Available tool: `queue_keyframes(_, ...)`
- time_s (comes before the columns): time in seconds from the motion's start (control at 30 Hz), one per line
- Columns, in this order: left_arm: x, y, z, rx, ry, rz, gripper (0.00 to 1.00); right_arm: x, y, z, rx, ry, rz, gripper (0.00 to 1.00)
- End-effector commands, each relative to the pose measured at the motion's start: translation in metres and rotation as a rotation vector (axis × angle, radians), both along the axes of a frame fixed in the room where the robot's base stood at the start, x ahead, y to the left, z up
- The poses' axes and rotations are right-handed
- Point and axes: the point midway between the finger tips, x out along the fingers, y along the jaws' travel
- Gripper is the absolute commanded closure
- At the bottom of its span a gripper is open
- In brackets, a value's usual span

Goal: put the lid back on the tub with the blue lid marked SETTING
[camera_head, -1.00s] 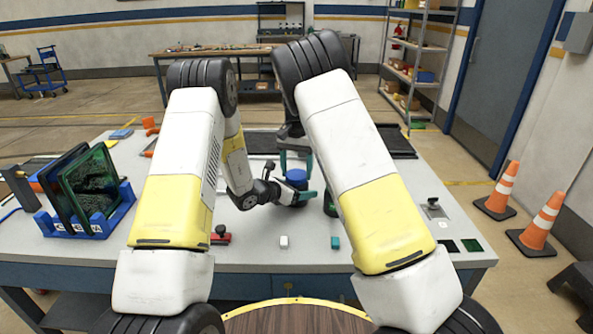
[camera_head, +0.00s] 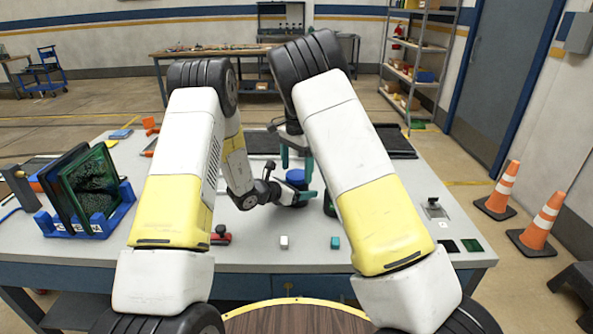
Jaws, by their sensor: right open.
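A blue round lid (camera_head: 296,176) shows near the middle of the table. It appears to sit at the top of a small tub, whose body is mostly hidden by my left gripper. No lettering is readable. My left gripper (camera_head: 303,196) reaches in from the left, with teal fingers at the tub's side just below the blue lid; its grip is not clear. My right gripper (camera_head: 296,160) points down just above the blue lid, its two teal fingers apart and nothing visible between them. My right arm hides part of that area.
A dark green object (camera_head: 329,205) stands just right of the tub, partly behind my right arm. A white block (camera_head: 284,242), a teal block (camera_head: 335,242) and a red object (camera_head: 222,236) lie in front. A blue rack (camera_head: 98,225) with dark panels stands left.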

Motion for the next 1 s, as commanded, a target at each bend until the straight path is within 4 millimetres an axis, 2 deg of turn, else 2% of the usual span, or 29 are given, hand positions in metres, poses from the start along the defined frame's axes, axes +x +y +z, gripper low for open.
queue_keyframes(0.3, 0.0, 0.001, 0.0, 0.0, 0.0, 0.001, 1.0, 0.001, 0.0, 0.064, 0.003, -0.004, 0.001, 0.11)
queue_keyframes(0.5, 0.0, 0.001, 0.0, 0.0, 0.0, 0.001, 1.0, 0.001, 0.0, 0.098, 0.001, -0.003, 0.0, 0.11)
queue_keyframes(0.7, 0.0, 0.001, 0.0, 0.0, 0.0, 0.001, 1.0, 0.001, 0.0, 0.112, 0.0, -0.001, 0.0, 0.11)
queue_keyframes(0.97, 0.0, 0.001, 0.0, 0.0, 0.0, 0.001, 1.0, 0.001, 0.0, 0.113, 0.001, -0.001, 0.0, 0.11)
queue_keyframes(1.0, 0.0, 0.001, 0.0, 0.0, 0.0, 0.001, 0.24, 0.001, 0.0, 0.113, 0.001, -0.001, 0.0, 0.11)
